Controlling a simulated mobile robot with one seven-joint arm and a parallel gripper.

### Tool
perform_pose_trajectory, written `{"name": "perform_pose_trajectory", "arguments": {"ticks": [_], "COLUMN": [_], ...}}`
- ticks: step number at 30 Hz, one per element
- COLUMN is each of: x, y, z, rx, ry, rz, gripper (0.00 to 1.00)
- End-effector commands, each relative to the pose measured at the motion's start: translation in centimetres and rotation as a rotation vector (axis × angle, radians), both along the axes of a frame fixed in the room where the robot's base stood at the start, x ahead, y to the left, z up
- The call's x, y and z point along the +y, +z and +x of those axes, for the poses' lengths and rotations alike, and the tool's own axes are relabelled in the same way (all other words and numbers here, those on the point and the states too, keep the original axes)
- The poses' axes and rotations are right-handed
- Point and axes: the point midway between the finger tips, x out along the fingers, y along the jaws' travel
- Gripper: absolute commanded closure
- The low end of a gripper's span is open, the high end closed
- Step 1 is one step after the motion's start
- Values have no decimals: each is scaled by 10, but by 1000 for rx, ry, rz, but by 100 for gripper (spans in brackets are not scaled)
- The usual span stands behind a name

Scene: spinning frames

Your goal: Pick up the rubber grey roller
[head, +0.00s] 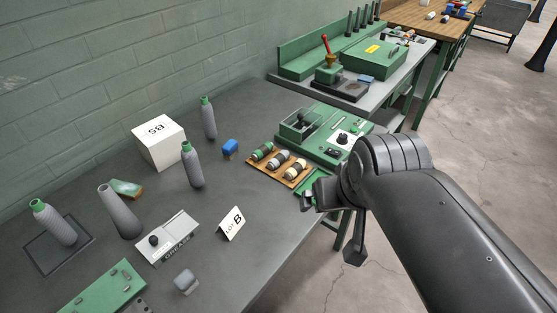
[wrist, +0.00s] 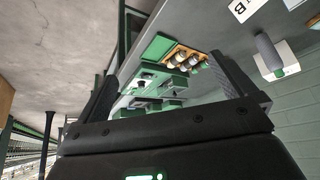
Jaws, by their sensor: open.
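A wooden tray (head: 251,166) on the grey bench holds three rollers side by side: a green-banded one (head: 262,151), a grey-banded one (head: 280,160) in the middle and a cream-banded one (head: 298,170). The grey-banded one best fits the rubber grey roller; its material cannot be told. My gripper (wrist: 165,70) is open and empty, its two fingers wide apart in the wrist view. In the head view it hangs by the bench's front edge, right of the tray and apart from the rollers. The tray also shows small between the fingers in the wrist view.
A green machine box (head: 320,135) stands behind the tray. A small grey piece (head: 186,281) lies near the front edge. Open floor lies right.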

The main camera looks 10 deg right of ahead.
Motion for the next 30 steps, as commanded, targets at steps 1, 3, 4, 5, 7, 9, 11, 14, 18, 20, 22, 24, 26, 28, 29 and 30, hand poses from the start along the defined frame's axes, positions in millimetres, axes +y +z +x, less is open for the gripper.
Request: {"name": "perform_pose_trajectory", "arguments": {"ticks": [1, 3, 4, 5, 7, 9, 11, 14, 18, 20, 22, 24, 26, 28, 29, 30], "x": [0, 0, 0, 0, 0, 1, 2, 5, 11, 13, 16, 20, 24, 28, 29, 32], "y": [0, 0, 0, 0, 1, 4, 8, 15, 23, 24, 24, 23, 20, 16, 14, 11], "z": [0, 0, 0, 0, 3, 9, 18, 40, 78, 95, 115, 135, 152, 172, 181, 193], "rx": [0, 0, 0, 0, 4, 14, 29, 65, 119, 143, 169, 196, 218, 245, 256, 270], "ry": [0, 0, 0, 0, 5, 18, 36, 83, 164, 198, 239, 281, 317, 360, 378, 402], "rz": [0, 0, 0, 0, -3, -11, -22, -48, -86, -100, -117, -131, -143, -154, -159, -164], "gripper": [0, 0, 0, 0, 0, 0, 0, 0, 0, 0, 0, 0, 0, 0, 0, 0]}}
